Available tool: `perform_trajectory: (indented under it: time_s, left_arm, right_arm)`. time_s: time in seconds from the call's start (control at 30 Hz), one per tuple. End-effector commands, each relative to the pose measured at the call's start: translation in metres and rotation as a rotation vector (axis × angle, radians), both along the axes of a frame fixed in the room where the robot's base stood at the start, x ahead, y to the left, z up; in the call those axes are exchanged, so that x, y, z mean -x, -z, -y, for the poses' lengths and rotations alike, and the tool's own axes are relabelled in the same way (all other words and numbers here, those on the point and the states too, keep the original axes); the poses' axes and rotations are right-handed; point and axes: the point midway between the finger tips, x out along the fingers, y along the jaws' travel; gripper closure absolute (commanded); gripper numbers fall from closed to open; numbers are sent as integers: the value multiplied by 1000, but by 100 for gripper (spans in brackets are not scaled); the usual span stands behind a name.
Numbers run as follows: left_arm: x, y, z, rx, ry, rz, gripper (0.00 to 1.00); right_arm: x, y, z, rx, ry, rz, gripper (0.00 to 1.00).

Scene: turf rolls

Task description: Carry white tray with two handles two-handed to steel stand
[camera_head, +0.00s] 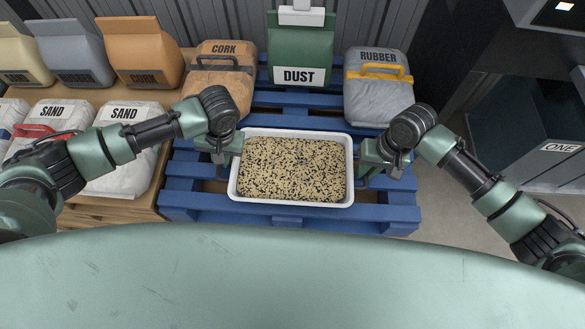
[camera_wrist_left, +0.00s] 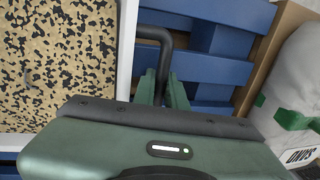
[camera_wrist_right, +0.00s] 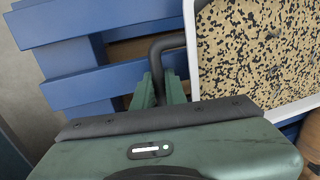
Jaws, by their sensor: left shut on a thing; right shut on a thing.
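The white tray (camera_head: 291,204) is filled with speckled tan and black granules and sits over the blue pallet in the middle of the head view. A dark handle stands out on each short side. My left gripper (camera_head: 224,158) is shut on the left handle, which shows in the left wrist view (camera_wrist_left: 155,34). My right gripper (camera_head: 372,166) is shut on the right handle, which shows in the right wrist view (camera_wrist_right: 168,41). The tray looks level. I cannot tell whether it touches the pallet. No steel stand can be made out.
The blue pallet (camera_head: 385,215) also bears a cork bag (camera_head: 222,60), a green dust bag (camera_head: 300,50) and a grey rubber bag (camera_head: 378,100). Sand bags (camera_head: 120,178) lie on a wooden pallet at left. A grey bin marked ONE (camera_head: 540,165) stands at right, past open floor.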

Motion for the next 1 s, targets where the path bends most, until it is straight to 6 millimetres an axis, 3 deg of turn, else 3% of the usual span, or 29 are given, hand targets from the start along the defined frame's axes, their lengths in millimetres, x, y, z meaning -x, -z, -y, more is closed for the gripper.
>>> perform_trajectory:
  time_s: [0.37,0.8,1.0]
  left_arm:
    - [-1,-5,0,0,0,2,100]
    - [-1,-44,0,0,0,1,100]
    - [-1,-52,0,0,0,1,100]
  right_arm:
    - [-1,-5,0,-1,1,3,100]
    - [-1,-44,0,-1,0,2,100]
    - [-1,-52,0,-1,0,2,100]
